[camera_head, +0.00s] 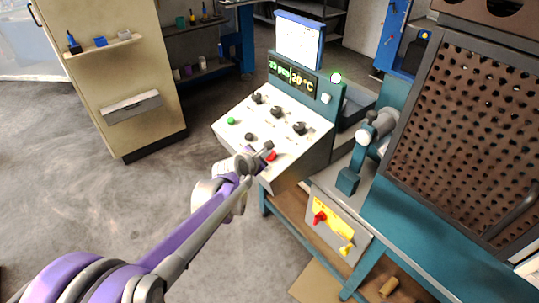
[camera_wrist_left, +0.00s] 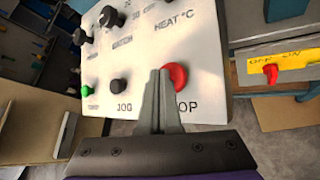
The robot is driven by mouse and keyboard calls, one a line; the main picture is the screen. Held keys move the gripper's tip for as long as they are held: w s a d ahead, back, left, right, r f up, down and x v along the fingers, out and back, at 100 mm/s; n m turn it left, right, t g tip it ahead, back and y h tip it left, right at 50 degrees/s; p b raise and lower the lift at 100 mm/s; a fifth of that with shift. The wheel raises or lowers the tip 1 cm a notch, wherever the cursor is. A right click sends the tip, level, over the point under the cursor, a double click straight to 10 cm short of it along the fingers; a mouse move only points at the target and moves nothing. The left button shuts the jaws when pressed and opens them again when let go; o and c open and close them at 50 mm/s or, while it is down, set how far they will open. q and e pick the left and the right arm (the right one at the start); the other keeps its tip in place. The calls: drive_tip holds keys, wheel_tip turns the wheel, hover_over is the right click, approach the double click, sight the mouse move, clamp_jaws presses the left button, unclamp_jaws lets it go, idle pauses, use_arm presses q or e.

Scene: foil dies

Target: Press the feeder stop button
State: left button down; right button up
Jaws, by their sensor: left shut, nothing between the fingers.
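The red stop button (camera_wrist_left: 177,75) sits on the sloped white control panel (camera_wrist_left: 215,60), above a label of which "OP" shows. In the head view the red button (camera_head: 271,156) shows beside my left fingertips. My left gripper (camera_head: 268,147) is shut and empty, its arm coming in from the lower left. In the left wrist view the closed fingers (camera_wrist_left: 158,74) point at the panel just left of the red button and overlap its left edge. I cannot tell whether they touch it. My right gripper is in neither view.
A green button (camera_wrist_left: 87,91) and several black knobs share the panel, near the labels JOG and HEAT. A yellow switch plate (camera_head: 334,225) with a red handle is below right. A perforated guard (camera_head: 455,130) stands at the right. Open floor lies left.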

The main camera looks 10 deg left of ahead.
use_arm(q)
drive_tip(key=shift+w+d+f+b, duration=0.1)
drive_tip(key=shift+f+b, duration=0.2)
drive_tip(key=shift+f, duration=0.1)
drive_tip(key=shift+r, duration=0.1)
idle(0.5)
drive_tip(key=shift+s+a+r+p, duration=0.1)
drive_tip(key=shift+s+r+p, duration=0.05)
drive_tip(key=shift+r+p, duration=0.25)
drive_tip(key=shift+s+a+r+p, duration=0.1)
drive_tip(key=shift+r+p, duration=0.15)
drive_tip(key=shift+r, duration=0.2)
drive_tip(key=shift+r, duration=0.15)
drive_tip(key=r+p, duration=0.2)
drive_tip(key=r, duration=0.1)
drive_tip(key=s+a+r+p, duration=0.1)
drive_tip(key=shift+s+r, duration=0.1)
drive_tip(key=shift+r, duration=0.15)
idle(0.4)
